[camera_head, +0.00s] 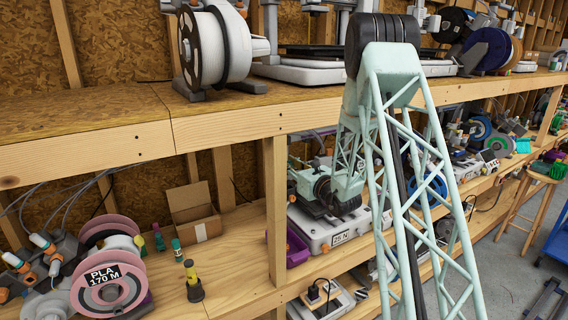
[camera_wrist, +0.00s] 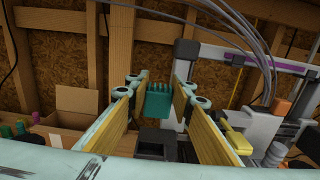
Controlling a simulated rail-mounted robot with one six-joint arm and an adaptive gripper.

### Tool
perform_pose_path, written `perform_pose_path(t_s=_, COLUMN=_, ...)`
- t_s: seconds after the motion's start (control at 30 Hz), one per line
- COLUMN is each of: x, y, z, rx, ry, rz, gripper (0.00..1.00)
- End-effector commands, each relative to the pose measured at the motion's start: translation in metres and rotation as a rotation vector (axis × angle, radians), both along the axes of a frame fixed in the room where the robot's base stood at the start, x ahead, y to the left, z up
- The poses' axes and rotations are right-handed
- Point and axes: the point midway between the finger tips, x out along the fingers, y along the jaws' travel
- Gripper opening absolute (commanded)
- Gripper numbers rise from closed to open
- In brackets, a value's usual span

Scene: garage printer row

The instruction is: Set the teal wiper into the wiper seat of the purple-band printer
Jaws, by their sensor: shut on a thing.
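In the wrist view my gripper (camera_wrist: 159,95) is shut on the teal wiper (camera_wrist: 159,102), which sits between the far ends of the yellow-padded fingers with its comb-like teeth up. A dark grey block with a square opening (camera_wrist: 156,140), apparently the wiper seat, shows just below and nearer the camera. Whether wiper and block touch, I cannot tell. The purple-band printer (camera_wrist: 238,57) stands behind and to the right, its purple strip along the top bar. In the head view a printer base labelled 25 N (camera_head: 330,232) is under my arm; the wiper is not discernible there.
A wooden post (camera_head: 275,205) stands left of the printer. An open cardboard box (camera_head: 193,212), small bottles and a pink spool (camera_head: 108,285) are further left. The upper shelf (camera_head: 235,122) lies overhead. In the wrist view, a grey print head (camera_wrist: 250,127) with cables is close right.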

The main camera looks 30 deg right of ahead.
Motion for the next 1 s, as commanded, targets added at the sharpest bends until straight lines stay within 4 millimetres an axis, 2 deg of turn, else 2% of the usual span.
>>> perform_pose_path(t_s=0.57, x=0.000, y=0.000, z=0.000, rx=0.000, ry=-0.002, rz=0.000, gripper=0.13)
perform_pose_path(t_s=1.0, x=0.000, y=0.000, z=-0.026, rx=0.000, ry=-0.001, rz=0.000, gripper=0.13)
